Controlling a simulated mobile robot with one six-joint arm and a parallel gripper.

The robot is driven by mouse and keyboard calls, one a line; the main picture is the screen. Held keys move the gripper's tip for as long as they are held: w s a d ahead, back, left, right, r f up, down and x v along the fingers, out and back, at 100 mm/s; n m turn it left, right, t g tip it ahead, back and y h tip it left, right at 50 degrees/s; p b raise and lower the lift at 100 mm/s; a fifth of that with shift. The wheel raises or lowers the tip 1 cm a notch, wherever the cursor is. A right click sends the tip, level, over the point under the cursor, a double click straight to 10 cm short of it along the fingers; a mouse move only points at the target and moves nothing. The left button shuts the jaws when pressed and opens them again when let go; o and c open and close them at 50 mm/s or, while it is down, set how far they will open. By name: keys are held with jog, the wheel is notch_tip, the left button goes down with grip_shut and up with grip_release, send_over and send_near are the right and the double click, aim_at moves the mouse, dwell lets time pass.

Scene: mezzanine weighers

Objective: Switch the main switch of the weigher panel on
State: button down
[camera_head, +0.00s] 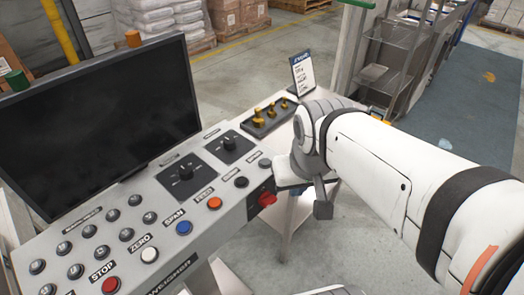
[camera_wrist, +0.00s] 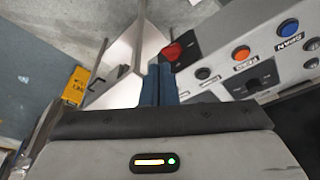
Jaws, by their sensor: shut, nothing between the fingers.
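The weigher panel (camera_head: 215,215) is a grey sloped console with labelled buttons and two black rotary dials. A red switch handle (camera_head: 267,199) on a black plate sits on its front face near the right end; this looks like the main switch. The red switch also shows in the wrist view (camera_wrist: 172,52), just beyond my fingers and slightly right. My gripper (camera_wrist: 159,70) is shut and empty, its dark blue fingers together. It is close to the switch; whether it touches cannot be told. In the head view my wrist is right of the switch, and the fingertips are not clear.
A large black monitor (camera_head: 98,97) stands behind the buttons. Brass weights (camera_head: 283,103) in a dark holder and a small sign (camera_head: 302,73) stand at the panel's far right. A grey shelf rack (camera_head: 395,60) is behind. Floor is open right of the panel.

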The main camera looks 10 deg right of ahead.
jog(key=w+d+f+m+g+y+b, duration=0.1)
jog(key=w+d+f+m+g+b, duration=0.15)
jog(key=w+m, duration=0.9)
jog(key=m+g+y+b, duration=0.2)
jog(key=m+g, duration=0.1)
jog(key=m, duration=1.3)
send_over(275, 199)
jog(key=w+d, duration=0.3)
jog(key=d, duration=0.2)
notch_tip(275, 199, down, 4)
jog(key=f, duration=0.1)
jog(key=shift+w+r+m, duration=0.15)
jog(key=shift+w+m, duration=0.1)
jog(key=shift+m, duration=0.4)
jog(key=x, duration=1.4)
jog(key=shift+a, duration=0.2)
